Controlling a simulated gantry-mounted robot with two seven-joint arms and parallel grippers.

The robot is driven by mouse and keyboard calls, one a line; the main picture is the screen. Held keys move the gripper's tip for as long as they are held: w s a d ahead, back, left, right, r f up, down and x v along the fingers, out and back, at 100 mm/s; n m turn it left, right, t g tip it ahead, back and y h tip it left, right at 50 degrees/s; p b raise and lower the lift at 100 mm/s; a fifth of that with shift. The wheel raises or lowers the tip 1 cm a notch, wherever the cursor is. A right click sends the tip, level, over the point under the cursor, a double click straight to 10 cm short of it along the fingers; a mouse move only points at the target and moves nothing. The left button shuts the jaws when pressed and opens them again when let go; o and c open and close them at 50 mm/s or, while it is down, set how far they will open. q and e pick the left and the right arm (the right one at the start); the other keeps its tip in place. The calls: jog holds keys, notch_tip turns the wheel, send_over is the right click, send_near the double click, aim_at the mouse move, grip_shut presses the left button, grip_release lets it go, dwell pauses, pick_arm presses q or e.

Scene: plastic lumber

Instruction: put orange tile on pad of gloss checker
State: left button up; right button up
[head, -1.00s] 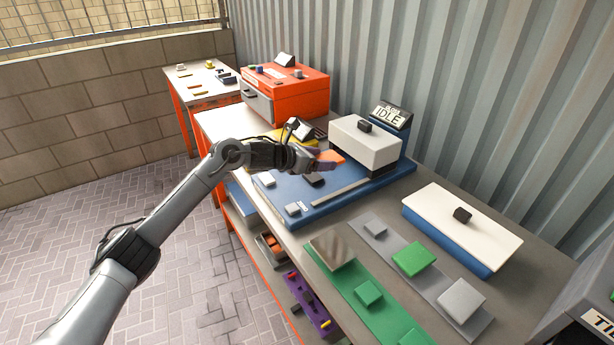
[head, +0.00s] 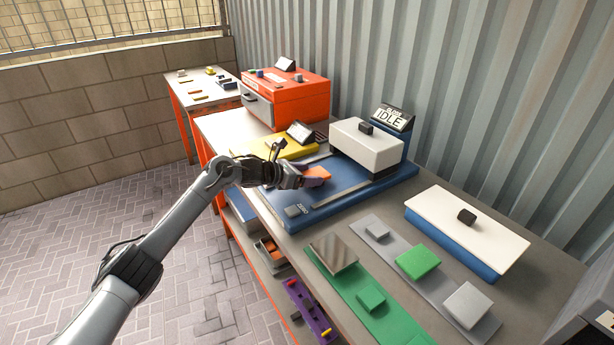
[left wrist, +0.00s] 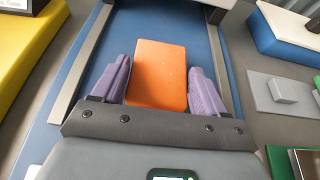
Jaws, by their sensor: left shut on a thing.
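The orange tile (head: 318,174) is held between the purple fingers of my left gripper (head: 314,178). In the left wrist view the tile (left wrist: 157,75) lies flat between the two fingertips (left wrist: 160,85). The gripper is over the blue bed of a machine I take for the gloss checker (head: 350,196), in front of its white head (head: 366,147). Its display (head: 391,117) reads IDLE. Whether the tile touches the bed is hard to tell. The pad is not clearly visible; the gripper and tile cover part of the bed. My right gripper is not in view.
Metal rails (left wrist: 80,65) run along both sides of the bed. A yellow device (head: 275,146) is beside it, with an orange-red box (head: 290,97) behind. To the right are a white-topped blue box (head: 465,228), a grey strip (head: 400,262) and a green strip (head: 345,285) with blocks.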

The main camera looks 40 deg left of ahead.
pick_arm(q)
jog(key=shift+w+f, duration=0.1)
jog(key=o, duration=1.1)
jog(key=shift+c, duration=0.2)
jog(key=shift+r, duration=0.25)
jog(key=p+v, duration=0.1)
jog(key=v, duration=0.9)
jog(key=shift+a+f+p, duration=0.1)
jog(key=shift+f+p, duration=0.1)
jog(key=shift+p, duration=0.1)
jog(key=shift+v, duration=1.1)
